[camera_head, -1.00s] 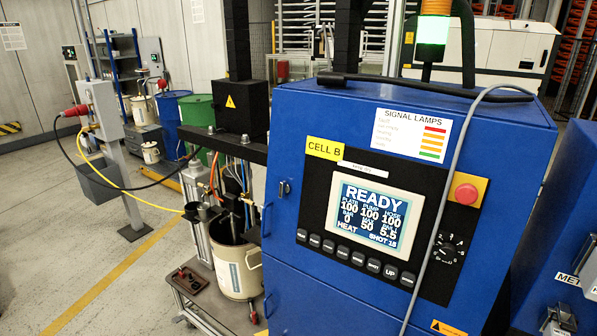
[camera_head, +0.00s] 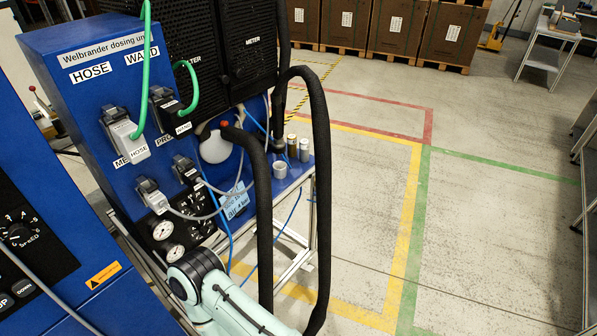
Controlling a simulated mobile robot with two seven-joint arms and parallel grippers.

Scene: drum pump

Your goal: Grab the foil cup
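A small pale grey cup (camera_head: 280,169), possibly the foil cup, stands upright on a blue shelf beside the dosing unit. It is small in the view, so I cannot tell if it is foil. Two small cans, one with a gold top (camera_head: 291,146) and one silver (camera_head: 304,150), stand just behind and right of it. A pale arm link of mine shows at the bottom, well below the cup. Neither gripper is in view.
Thick black hoses (camera_head: 322,200) hang in a loop right beside the shelf and down in front of it. The blue dosing unit (camera_head: 75,95) stands to the left, with green and grey cables. The floor (camera_head: 490,220) to the right is clear. Brown crates (camera_head: 400,30) stand at the back.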

